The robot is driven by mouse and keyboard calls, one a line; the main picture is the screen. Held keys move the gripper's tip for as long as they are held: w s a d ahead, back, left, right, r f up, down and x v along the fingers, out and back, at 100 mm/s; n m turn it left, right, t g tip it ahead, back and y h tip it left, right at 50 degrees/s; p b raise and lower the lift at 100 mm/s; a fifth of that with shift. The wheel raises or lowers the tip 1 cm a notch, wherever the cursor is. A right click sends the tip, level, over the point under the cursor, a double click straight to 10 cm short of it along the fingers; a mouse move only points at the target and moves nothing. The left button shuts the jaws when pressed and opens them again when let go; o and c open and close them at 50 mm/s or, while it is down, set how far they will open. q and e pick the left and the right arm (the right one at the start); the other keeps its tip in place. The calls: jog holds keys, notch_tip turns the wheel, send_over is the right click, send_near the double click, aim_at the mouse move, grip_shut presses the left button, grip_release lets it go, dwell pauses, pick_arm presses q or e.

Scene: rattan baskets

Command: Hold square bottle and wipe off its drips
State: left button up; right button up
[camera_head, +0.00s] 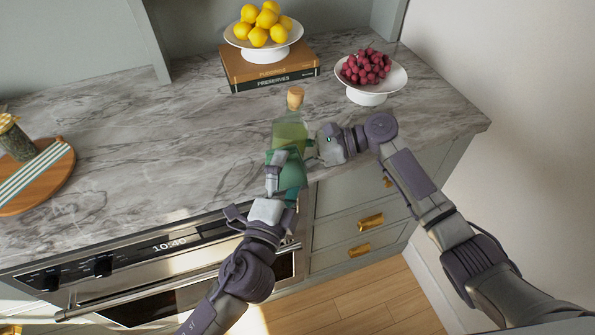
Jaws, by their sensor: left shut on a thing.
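The square bottle (290,133) stands upright near the counter's front edge, with yellow-green contents and a cork stopper (295,98). My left gripper (277,169) is at the front of the bottle, shut on a green cloth (292,173). The cloth covers the bottle's lower front and its lower end hangs by the counter edge. My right gripper (314,147) is at the bottle's right side, its fingertips close against it. The bottle hides part of them, so I cannot tell whether they grip it. No drips can be made out.
Behind are stacked books (270,68) under a white stand (264,50) of lemons, and a white bowl (368,95) of red grapes. A round wooden board (45,188) and a jar (15,140) are at left. The marble counter (150,135) between is clear.

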pick_arm(q)
jog(key=shift+a+r, duration=0.1)
jog(key=shift+a, duration=0.75)
pick_arm(e)
jog(key=shift+d, duration=0.1)
pick_arm(q)
jog(key=s, duration=0.6)
jog(key=shift+d, duration=0.1)
jog(key=s, duration=0.3)
dwell(0.4)
pick_arm(e)
jog(key=o, duration=1.2)
